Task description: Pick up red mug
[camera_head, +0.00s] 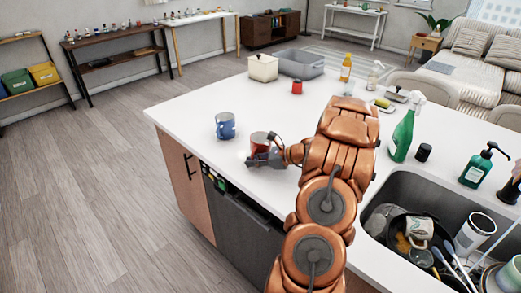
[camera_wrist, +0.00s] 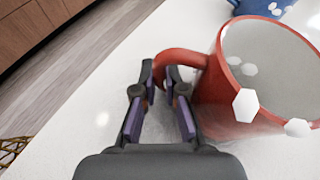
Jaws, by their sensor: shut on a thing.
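The red mug (camera_head: 259,140) is upright at the left front of the white island counter, and I cannot tell whether its base touches the counter. In the wrist view the mug (camera_wrist: 225,100) fills the right side, with a grey inside and white hexagon shapes at its rim. My gripper (camera_head: 264,158) is at the mug's near side. In the wrist view the fingertips of my gripper (camera_wrist: 160,76) are closed on the mug's handle (camera_wrist: 180,57). The mug's lower part is partly hidden by the gripper in the head view.
A blue mug (camera_head: 225,126) stands just left of the red mug. A red can-like object (camera_head: 297,87), a cream pot (camera_head: 263,67) and a grey bin (camera_head: 300,63) are farther back. A green bottle (camera_head: 402,137) and a full sink (camera_head: 400,190) are right of my arm.

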